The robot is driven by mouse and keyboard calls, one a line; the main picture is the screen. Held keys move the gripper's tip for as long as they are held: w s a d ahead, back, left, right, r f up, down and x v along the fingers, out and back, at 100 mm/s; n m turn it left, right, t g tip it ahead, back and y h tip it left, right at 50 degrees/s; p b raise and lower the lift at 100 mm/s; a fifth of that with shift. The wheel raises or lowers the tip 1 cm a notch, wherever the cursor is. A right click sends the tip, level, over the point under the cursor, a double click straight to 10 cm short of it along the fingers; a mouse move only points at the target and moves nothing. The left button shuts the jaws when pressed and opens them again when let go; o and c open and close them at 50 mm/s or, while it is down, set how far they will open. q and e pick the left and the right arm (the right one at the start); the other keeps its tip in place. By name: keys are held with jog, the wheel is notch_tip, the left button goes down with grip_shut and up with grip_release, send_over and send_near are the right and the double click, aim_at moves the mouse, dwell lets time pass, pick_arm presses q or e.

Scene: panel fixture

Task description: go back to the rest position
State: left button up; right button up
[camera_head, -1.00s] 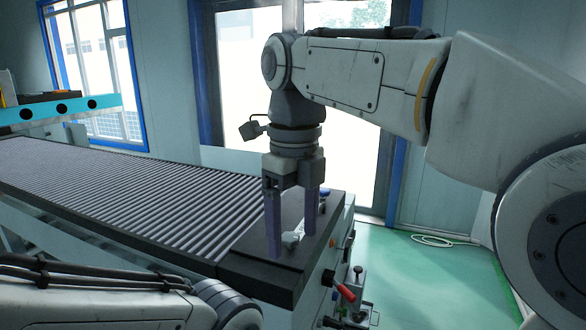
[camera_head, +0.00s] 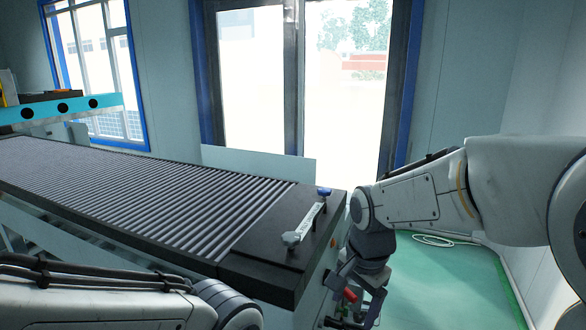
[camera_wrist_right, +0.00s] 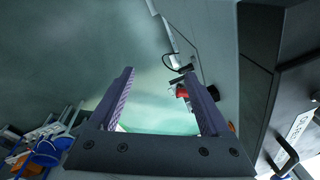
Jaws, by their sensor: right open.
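My right arm hangs beside the right end of the panel fixture (camera_head: 262,262), with its right gripper (camera_head: 368,288) low in the head view, beyond the bench edge above the green floor. The fingers are hard to make out there. In the wrist view the right gripper (camera_wrist_right: 160,74) shows two purple fingers spread apart with nothing between them. My left forearm lies across the bottom left of the head view; its gripper is out of frame.
A red-handled lever (camera_head: 349,295) on the bench side is close to the right gripper. A blue knob (camera_head: 324,192) and a grey knob (camera_head: 291,239) sit on the bench's end plate. A roller bed (camera_head: 150,195) extends left. Green floor (camera_head: 440,285) is open at right.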

jog(key=s+d+f+n+t, duration=0.1)
jog(key=s+d+f+n, duration=0.55)
jog(key=f+n, duration=0.3)
jog(key=s+a+f+n+g+b, duration=0.1)
jog(key=s+a+f+n+b, duration=0.2)
jog(key=s+a+b, duration=0.3)
jog(key=s+a+f+n+g+b, duration=0.1)
jog(key=s+a+f+n+b, duration=0.2)
jog(key=s+a+n+b, duration=0.2)
jog(key=shift+s+a+f+g+y+b, duration=0.3)
jog(key=shift+s+a+f+b, duration=0.05)
jog(key=shift+s+a+b, duration=0.8)
jog(key=shift+d, duration=0.1)
